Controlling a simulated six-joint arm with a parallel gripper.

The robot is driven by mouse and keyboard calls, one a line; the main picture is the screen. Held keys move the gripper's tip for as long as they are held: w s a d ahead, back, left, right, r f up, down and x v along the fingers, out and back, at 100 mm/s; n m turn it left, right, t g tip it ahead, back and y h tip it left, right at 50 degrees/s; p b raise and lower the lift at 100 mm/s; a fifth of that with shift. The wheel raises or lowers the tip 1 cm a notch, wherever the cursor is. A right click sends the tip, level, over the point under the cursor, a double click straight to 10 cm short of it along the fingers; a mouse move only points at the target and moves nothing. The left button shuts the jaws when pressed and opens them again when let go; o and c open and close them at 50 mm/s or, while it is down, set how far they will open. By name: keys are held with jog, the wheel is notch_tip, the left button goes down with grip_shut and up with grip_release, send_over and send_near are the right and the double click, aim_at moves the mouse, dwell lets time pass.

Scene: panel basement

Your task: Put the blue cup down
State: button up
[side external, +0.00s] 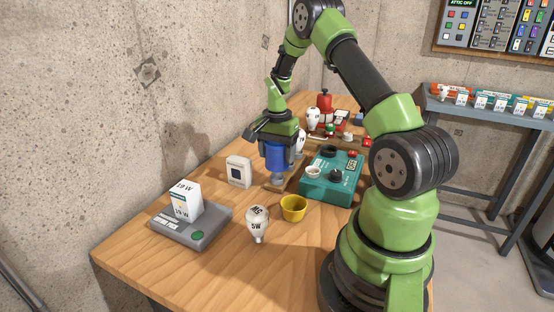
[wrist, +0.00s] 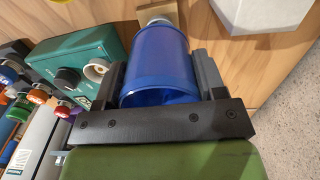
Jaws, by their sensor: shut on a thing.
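The blue cup (side external: 277,156) is between the jaws of my gripper (side external: 280,146), which is shut on it. The cup looks roughly upright in the side view. In the wrist view the blue cup (wrist: 160,58) fills the space between the two dark fingers, with its open end towards the gripper's palm. Just below the cup, a pale grey piece (side external: 278,179) sits on a small wooden base. I cannot tell whether the cup touches it. The cup's far side is hidden.
A yellow cup (side external: 293,209) and a bulb (side external: 257,222) stand in front. A teal box (side external: 331,184) with sockets is right of the cup. The front table (side external: 150,270) is bare.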

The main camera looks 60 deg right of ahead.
aim_at(277, 162)
jog(key=shift+f, duration=1)
jog(key=shift+f, duration=0.1)
jog(key=shift+f, duration=0.5)
jog(key=o, duration=0.9)
jog(key=shift+r, duration=0.1)
